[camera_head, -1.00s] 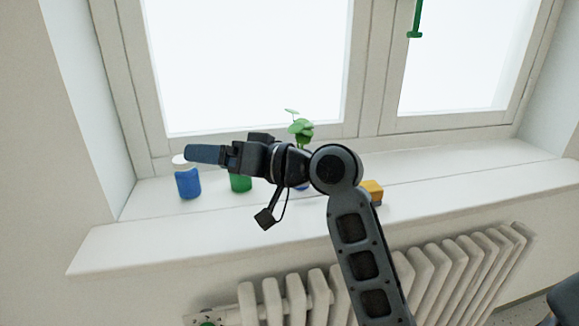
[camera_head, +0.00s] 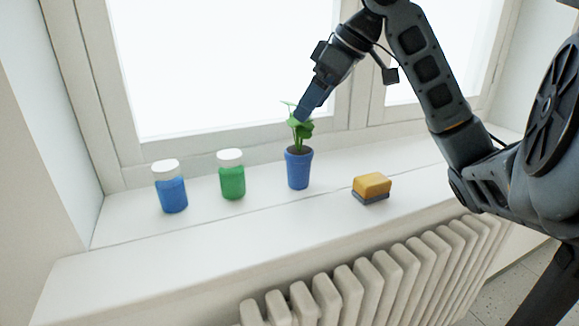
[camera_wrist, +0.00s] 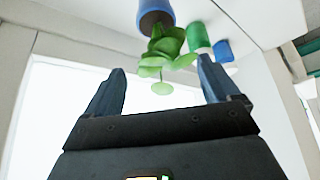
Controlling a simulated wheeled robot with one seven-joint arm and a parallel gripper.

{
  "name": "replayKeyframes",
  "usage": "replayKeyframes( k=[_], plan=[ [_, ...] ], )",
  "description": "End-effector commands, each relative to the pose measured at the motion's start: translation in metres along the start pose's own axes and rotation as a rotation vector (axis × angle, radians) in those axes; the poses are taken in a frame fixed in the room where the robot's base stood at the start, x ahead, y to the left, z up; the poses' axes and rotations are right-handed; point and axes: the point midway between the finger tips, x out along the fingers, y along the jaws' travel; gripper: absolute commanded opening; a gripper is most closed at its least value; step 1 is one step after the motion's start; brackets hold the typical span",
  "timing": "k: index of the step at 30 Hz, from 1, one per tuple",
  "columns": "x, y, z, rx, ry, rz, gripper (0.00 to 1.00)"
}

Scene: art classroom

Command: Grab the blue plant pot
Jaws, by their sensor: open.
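The blue plant pot (camera_head: 298,170) stands upright on the white windowsill and holds a green plant (camera_head: 301,128). In the wrist view the pot (camera_wrist: 156,14) is at the top edge, partly cut off, with the plant (camera_wrist: 165,48) pointing toward the gripper. My gripper (camera_head: 303,112) is above the pot, tilted down, with its fingers by the plant's top leaves. In the wrist view my gripper (camera_wrist: 160,85) is open, its two fingers apart with a small leaf showing between them. The pot is not between the fingers. Whether a finger touches a leaf I cannot tell.
A green jar (camera_head: 232,180) and a blue jar (camera_head: 172,194), both with white tops, stand left of the pot. A yellow sponge-like block (camera_head: 371,186) lies to its right. The window is close behind, and a radiator (camera_head: 375,285) is below the windowsill (camera_head: 200,245).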

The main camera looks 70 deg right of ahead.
Motion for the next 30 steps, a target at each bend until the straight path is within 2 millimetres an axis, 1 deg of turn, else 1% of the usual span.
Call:
replayKeyframes(
  k=[3,11,16,19,22,28,29,30],
  plan=[
    [0.008,0.001,0.003,-0.001,-0.013,0.002,0.89],
    [0.034,0.001,0.002,0.000,-0.010,0.003,0.89],
    [0.060,-0.001,0.002,-0.001,-0.010,0.002,0.89],
    [0.071,-0.001,0.002,-0.001,-0.010,0.001,0.89],
    [0.076,0.000,0.001,0.000,-0.008,0.003,0.89],
    [0.076,-0.001,0.001,-0.001,-0.007,0.003,0.89],
    [0.076,-0.001,0.001,-0.001,-0.007,0.003,0.88],
    [0.076,-0.001,0.001,-0.001,-0.007,0.003,0.84]
  ],
)
